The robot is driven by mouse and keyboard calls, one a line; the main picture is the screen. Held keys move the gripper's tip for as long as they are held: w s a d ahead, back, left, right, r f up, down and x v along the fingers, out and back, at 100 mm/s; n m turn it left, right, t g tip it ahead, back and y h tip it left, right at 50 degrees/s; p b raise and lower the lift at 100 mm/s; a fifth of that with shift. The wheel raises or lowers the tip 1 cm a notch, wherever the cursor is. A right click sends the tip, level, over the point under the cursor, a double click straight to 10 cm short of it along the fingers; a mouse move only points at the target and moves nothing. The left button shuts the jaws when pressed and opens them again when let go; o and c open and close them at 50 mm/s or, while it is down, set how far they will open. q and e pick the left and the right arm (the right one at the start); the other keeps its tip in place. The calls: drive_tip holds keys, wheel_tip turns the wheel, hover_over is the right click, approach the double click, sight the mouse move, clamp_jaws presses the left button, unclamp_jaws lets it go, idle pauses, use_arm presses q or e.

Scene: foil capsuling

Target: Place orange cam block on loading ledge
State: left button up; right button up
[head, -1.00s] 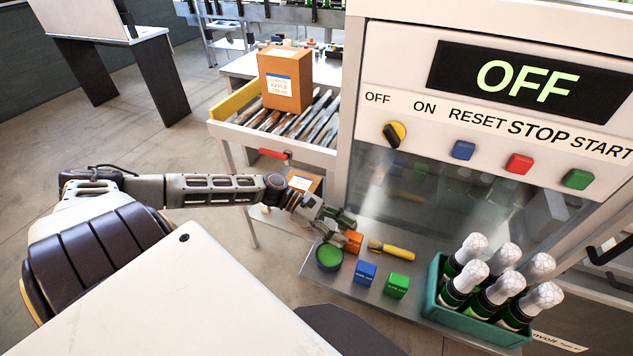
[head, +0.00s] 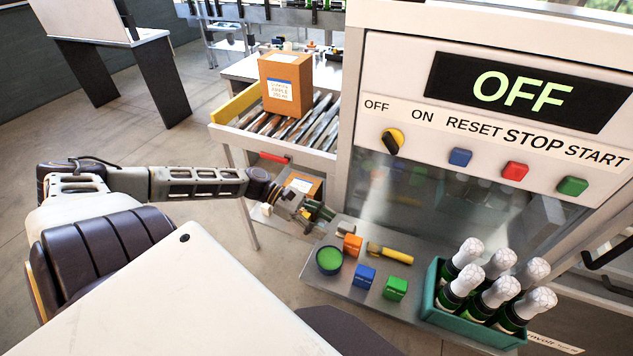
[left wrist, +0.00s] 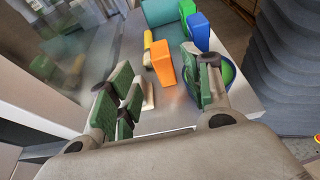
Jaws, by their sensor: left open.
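The orange cam block (head: 352,245) rests on the metal loading ledge (head: 325,284) below the machine's window. My left gripper (head: 325,222) is open and empty, just behind and to the left of the block in the head view. In the left wrist view the orange block (left wrist: 162,62) stands on the ledge beyond the gap between the open green-padded fingers (left wrist: 160,80), apart from them. My right gripper is not in view.
The machine panel (head: 500,92) reads OFF. A roller rack (head: 290,125) holds a carton.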

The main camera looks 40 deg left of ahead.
use_arm(q)
drive_tip(key=shift+p+v, duration=0.3)
drive_tip(key=shift+v, duration=0.55)
idle(0.3)
